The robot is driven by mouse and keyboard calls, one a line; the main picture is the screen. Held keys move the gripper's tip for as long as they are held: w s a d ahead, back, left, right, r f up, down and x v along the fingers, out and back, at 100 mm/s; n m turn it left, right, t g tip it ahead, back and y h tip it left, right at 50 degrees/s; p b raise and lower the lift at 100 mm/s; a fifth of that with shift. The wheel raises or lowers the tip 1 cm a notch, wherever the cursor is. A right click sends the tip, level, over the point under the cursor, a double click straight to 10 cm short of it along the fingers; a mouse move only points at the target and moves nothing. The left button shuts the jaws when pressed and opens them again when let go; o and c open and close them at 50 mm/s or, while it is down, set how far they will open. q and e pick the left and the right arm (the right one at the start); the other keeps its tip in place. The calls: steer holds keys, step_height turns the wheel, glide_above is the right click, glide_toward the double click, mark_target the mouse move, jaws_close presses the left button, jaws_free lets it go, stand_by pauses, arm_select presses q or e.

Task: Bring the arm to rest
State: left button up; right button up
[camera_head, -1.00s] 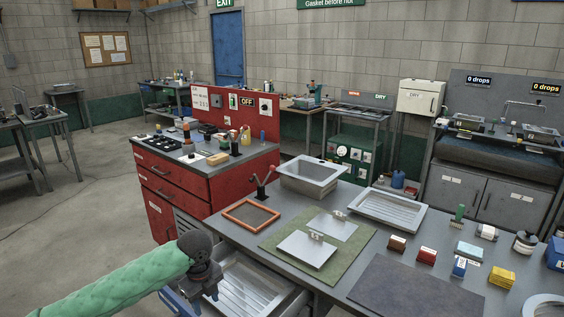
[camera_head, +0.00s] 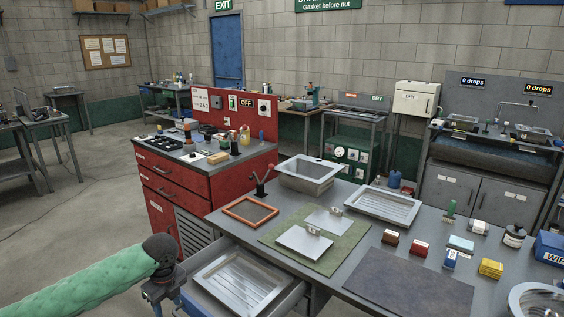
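My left arm in its green sleeve comes in from the lower left. My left gripper (camera_head: 165,300) hangs at its end, beside the open drawer at the bottom of the picture. Its fingers point down and are partly cut off by the lower edge, so I cannot tell whether they are open or shut. My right arm and gripper are not in view.
An open drawer (camera_head: 287,303) holding a ribbed metal tray (camera_head: 240,283) juts out close right of the gripper. The bench (camera_head: 345,278) carries a green mat (camera_head: 345,245), a steel basin (camera_head: 308,172) and several small boxes. Bare floor (camera_head: 70,240) lies to the left.

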arm_select(q)
steer(key=s+a+f+n+t+y, duration=0.1)
steer(key=s+a+f+n, duration=0.35)
steer(key=s+f, duration=0.3)
steer(key=s+a+f+n+y, duration=0.1)
steer(key=s+a+f+n, duration=0.4)
steer(key=f, duration=0.3)
steer(key=s+a+f+n+t+y, duration=0.1)
steer(key=s+a+f+n+y, duration=0.15)
steer(key=s+a, duration=0.45)
steer(key=s+a+f+n+t+y, duration=0.1)
steer(key=s+a+n, duration=0.25)
steer(key=s, duration=0.65)
steer(key=s+d+f+n+h, duration=0.1)
steer(key=d+f+n+h, duration=0.1)
steer(key=d, duration=1)
steer(key=s+d+f+n+g+h, duration=0.1)
steer(key=s+d+f+n+h, duration=0.1)
steer(key=d, duration=1)
steer(key=s+d+f+n+h, duration=0.1)
steer(key=d+f+n+h, duration=0.2)
steer(key=d, duration=0.8)
steer(key=shift+s+d+f+g+h, duration=0.3)
steer(key=shift+d+h, duration=0.05)
steer(key=shift+d, duration=0.05)
